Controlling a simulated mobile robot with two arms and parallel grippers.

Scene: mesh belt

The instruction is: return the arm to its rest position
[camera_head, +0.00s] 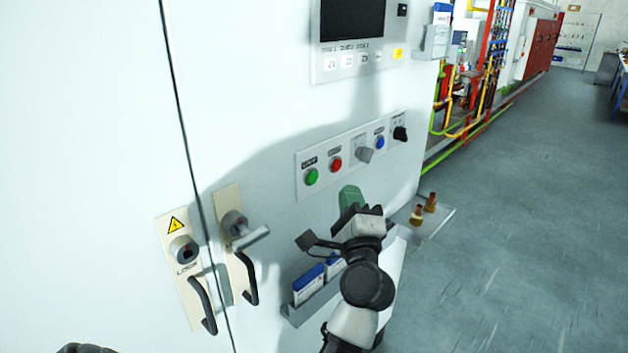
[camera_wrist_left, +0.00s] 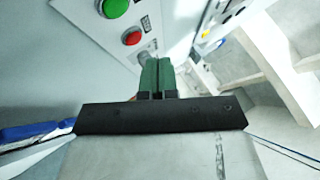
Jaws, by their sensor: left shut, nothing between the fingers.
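My left gripper (camera_head: 350,194) has green fingers and is in front of the white cabinet (camera_head: 120,200), just below its button panel (camera_head: 307,186). In the left wrist view the green fingers (camera_wrist_left: 157,72) are together, with nothing between them. The panel has a green button (camera_head: 312,177), a red button (camera_head: 335,164), a grey knob (camera_head: 364,153), a blue button (camera_head: 379,142) and a black knob (camera_head: 400,133). The fingers appear apart from the panel. My right gripper is not in view.
Two door handles (camera_head: 240,275) (camera_head: 200,300) stick out at the left. A holder with blue-and-white boxes (camera_head: 308,286) is beside my arm. Brass fittings (camera_head: 431,202) sit on a small shelf (camera_head: 440,222) at the cabinet's edge. The floor (camera_head: 530,250) at right is clear.

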